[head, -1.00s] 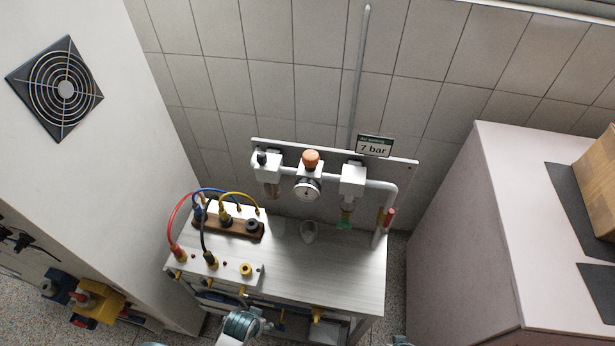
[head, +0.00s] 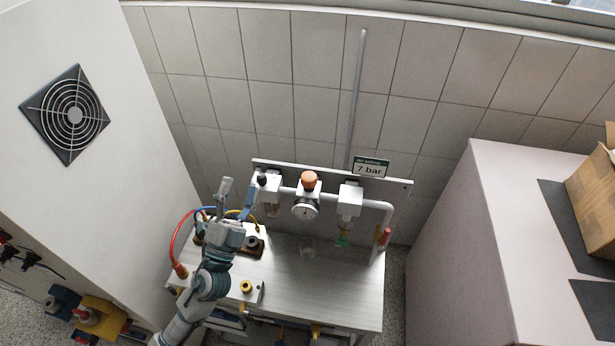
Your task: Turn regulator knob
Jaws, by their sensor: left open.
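The regulator knob (head: 309,179) is orange and sits on top of a white regulator body on the wall-side panel. A round pressure gauge (head: 305,210) faces front just below it. My left gripper (head: 238,190) is raised over the left part of the bench, left of the knob and clear of it. Its two fingers are spread apart with nothing between them. The right finger shows close to the left filter unit (head: 267,187); I cannot tell if they touch. My right gripper is out of view.
A sign reading "7 bar" (head: 370,167) stands above the panel's right part. The bench top (head: 330,285) is mostly clear on the right. Colored hoses (head: 176,245) and fittings crowd its left. A tall cabinet (head: 130,190) stands left, a pinkish block (head: 450,260) right.

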